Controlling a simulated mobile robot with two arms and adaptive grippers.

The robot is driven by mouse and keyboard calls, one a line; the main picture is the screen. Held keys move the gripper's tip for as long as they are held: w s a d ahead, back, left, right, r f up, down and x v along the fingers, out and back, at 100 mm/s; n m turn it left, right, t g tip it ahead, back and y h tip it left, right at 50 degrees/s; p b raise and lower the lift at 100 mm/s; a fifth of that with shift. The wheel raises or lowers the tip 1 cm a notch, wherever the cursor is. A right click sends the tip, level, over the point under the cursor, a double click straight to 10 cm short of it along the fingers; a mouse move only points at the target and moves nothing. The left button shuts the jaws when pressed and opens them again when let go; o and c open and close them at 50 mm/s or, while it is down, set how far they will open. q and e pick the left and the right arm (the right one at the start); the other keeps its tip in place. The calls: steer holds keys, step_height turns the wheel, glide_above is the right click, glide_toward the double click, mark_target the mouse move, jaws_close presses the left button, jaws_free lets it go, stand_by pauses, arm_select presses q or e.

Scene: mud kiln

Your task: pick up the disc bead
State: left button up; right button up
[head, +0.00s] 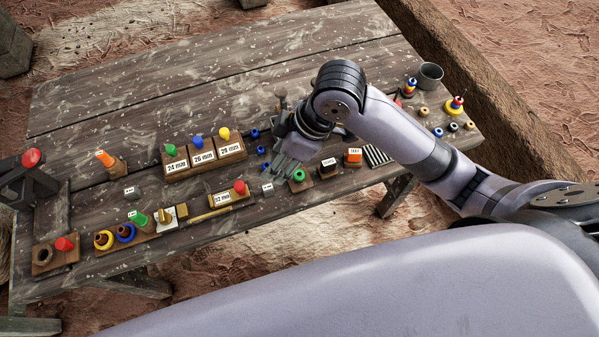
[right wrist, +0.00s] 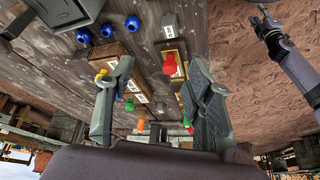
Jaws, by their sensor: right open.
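My right gripper (head: 284,170) is above the front middle of the wooden table, fingers apart and pointing down. In the right wrist view its two fingers (right wrist: 158,100) are spread with nothing held between them. Small blue beads (head: 262,150) lie just left of it in the head view; they also show at the top left of the right wrist view (right wrist: 107,30). I cannot tell which bead is the disc bead. My left arm shows at the upper right of the right wrist view, with its gripper (right wrist: 266,22) small and unclear, away from the table.
Labelled wooden blocks with coloured knobs (head: 203,154) stand left of the gripper. More beads (head: 438,131) and a metal cup (head: 430,75) are at the right end.

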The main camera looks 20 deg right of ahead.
steer(key=w+d+r+n+g+h, duration=0.1)
steer(key=d+r+n+g+h, duration=0.15)
steer(key=d+r, duration=0.5)
glide_above(299, 175)
steer(key=d, duration=0.1)
steer(key=shift+n+t+h, duration=0.25)
steer(key=shift+n+h, duration=0.1)
steer(key=shift+n, duration=0.1)
step_height(299, 175, down, 11)
steer(key=shift+w+d+f+b, duration=0.15)
steer(key=shift+f+b, duration=0.05)
steer(key=shift+b, duration=0.1)
steer(key=shift+a+f, duration=0.15)
steer(key=shift+f, duration=0.8)
steer(key=shift+a+f, duration=0.2)
steer(key=shift+f, duration=0.7)
steer(key=shift+a+f, duration=0.15)
steer(key=shift+f, duration=0.8)
steer(key=shift+s, duration=0.2)
steer(key=shift+c, duration=0.5)
steer(key=c, duration=0.8)
